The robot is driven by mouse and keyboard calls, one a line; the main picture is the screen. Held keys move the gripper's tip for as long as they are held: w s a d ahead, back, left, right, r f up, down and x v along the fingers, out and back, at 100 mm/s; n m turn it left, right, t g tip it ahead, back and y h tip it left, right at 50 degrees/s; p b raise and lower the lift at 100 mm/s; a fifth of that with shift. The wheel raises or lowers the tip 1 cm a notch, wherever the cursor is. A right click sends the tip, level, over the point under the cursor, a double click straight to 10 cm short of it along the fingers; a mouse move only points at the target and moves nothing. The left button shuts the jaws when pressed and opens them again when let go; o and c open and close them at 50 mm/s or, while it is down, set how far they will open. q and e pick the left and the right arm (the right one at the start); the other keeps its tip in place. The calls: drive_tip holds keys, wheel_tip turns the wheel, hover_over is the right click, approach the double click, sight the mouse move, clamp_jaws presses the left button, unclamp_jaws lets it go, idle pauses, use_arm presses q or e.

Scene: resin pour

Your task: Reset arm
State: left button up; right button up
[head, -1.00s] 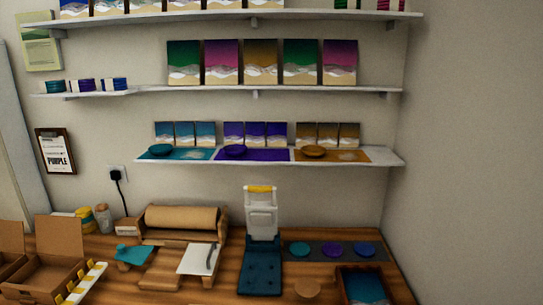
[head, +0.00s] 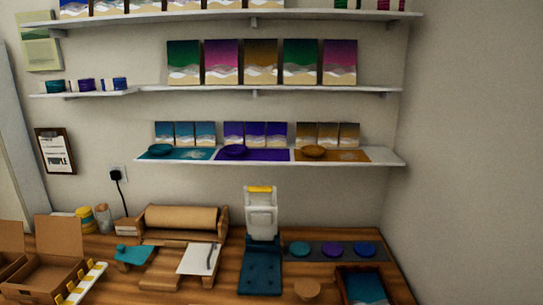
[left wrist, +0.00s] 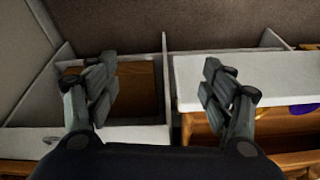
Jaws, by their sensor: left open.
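My left gripper (left wrist: 158,88) shows in the left wrist view, with its two fingers spread wide apart and nothing between them. Behind and below the fingers is a pale-walled compartment (left wrist: 165,95) with a brown floor. A pale panel (left wrist: 240,68) lies to the right, beyond the right finger. No arm shows in the head view, and my right gripper is in neither view.
In the head view a wooden worktop holds a dark blue press (head: 260,270), a brown paper roll (head: 181,217), open cardboard boxes (head: 56,254), a dark mat (head: 316,258) with several coloured discs and a tray (head: 364,286). Shelves (head: 275,163) hang above it.

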use_arm(q)
drive_tip(key=s+f+g, duration=0.1)
drive_tip(key=s+f, duration=0.1)
drive_tip(key=f, duration=0.9)
drive_tip(key=s+f, duration=0.2)
drive_tip(key=f, duration=1)
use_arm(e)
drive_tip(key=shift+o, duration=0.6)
use_arm(q)
drive_tip(key=s+a+f+g, duration=0.1)
drive_tip(key=s+a+f, duration=0.2)
drive_tip(key=s+f, duration=1)
drive_tip(key=s, duration=0.3)
drive_tip(key=shift+f, duration=0.15)
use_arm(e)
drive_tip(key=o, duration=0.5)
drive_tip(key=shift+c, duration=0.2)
